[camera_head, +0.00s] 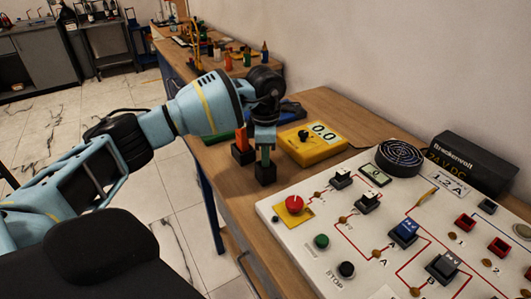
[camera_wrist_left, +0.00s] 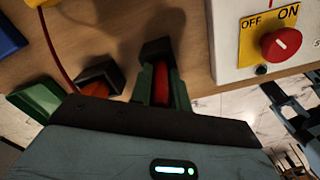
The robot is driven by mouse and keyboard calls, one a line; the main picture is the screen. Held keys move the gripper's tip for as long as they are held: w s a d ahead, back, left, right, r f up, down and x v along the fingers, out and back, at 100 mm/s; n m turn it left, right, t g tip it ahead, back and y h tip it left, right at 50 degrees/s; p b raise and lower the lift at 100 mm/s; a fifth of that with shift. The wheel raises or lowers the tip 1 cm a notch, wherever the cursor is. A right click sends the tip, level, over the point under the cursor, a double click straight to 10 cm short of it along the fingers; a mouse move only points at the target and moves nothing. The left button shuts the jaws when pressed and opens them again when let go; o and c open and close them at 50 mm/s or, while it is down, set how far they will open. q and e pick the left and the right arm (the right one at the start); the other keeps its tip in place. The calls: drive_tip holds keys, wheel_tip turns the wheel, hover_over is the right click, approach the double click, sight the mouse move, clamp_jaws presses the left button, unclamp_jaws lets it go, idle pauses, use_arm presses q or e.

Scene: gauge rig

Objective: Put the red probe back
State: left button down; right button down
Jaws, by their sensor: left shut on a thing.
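My left gripper (camera_head: 265,158) points down close to the table's edge, beside the yellow meter (camera_head: 315,143). In the left wrist view it is shut on the red probe (camera_wrist_left: 162,85), which shows as a red strip between green sides. The probe's lower end is at a black holder (camera_head: 265,174), which also shows in the wrist view (camera_wrist_left: 160,48). I cannot tell how deep it sits there. A second black holder (camera_head: 243,155) stands to the left with an orange-red piece (camera_head: 241,138) in it. My right gripper is not in view.
The white panel (camera_head: 285,235) with a red knob (camera_head: 293,203) and several switches lies close on the right. A thin red lead (camera_wrist_left: 55,50) runs down toward my gripper. A blue object (camera_head: 290,108) lies behind the arm. Bare wood shows around the holders.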

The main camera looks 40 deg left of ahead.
use_arm(q)
drive_tip(key=c, duration=1.3)
unclamp_jaws()
drive_tip(key=shift+c, duration=0.2)
wheel_tip(320, 180, up, 12)
drive_tip(key=shift+r, duration=0.15)
